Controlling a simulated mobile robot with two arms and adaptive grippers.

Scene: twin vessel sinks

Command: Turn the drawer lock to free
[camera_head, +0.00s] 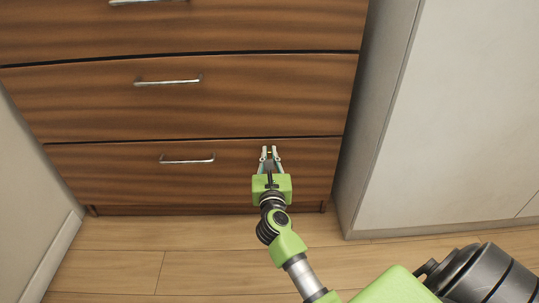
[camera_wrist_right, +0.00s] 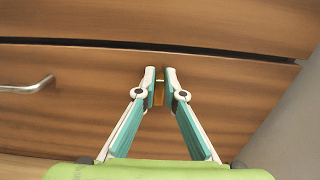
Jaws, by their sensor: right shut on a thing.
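The bottom drawer (camera_head: 110,170) is brown wood with a metal bar handle (camera_head: 188,159). It is flush with the cabinet front. My right gripper (camera_head: 270,152) is at the upper right part of this drawer front, right of the handle. In the right wrist view its fingertips (camera_wrist_right: 160,80) are shut on a small brass-coloured lock piece (camera_wrist_right: 159,94) just below the gap above the drawer. The fingers cover most of the lock, so its turn angle cannot be told. My left gripper is not in view.
Two more wooden drawers with bar handles are above, the middle one (camera_head: 70,100) directly over the gripper. A pale cabinet side (camera_head: 440,120) stands at the right and a pale wall (camera_head: 30,180) at the left. The wood floor (camera_head: 130,260) in front is clear.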

